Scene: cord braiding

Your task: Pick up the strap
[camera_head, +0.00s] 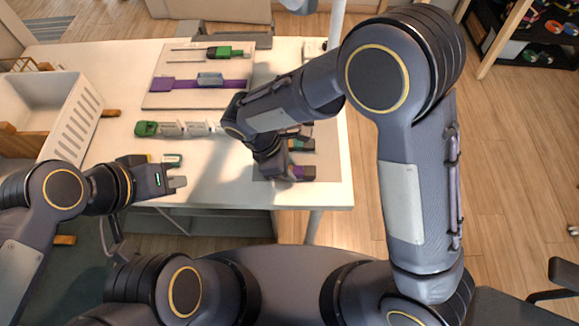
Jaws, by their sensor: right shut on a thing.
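A purple-and-black piece (309,173), which looks like a strap end, shows at the front right of the table, beside my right gripper (284,170). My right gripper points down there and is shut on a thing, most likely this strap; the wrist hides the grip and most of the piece. A green-and-black piece (307,145) lies just behind it. Another purple strap (225,85) with a grey buckle lies across a pale board at the back. My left gripper (180,188) is open and empty near the front left table edge.
The pale board (160,98) also carries a green-ended tool (224,52). A green-ended strip (147,128) lies mid-table, partly behind my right wrist. A white basket (75,125) stands at the left. The front middle of the table (215,180) is clear.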

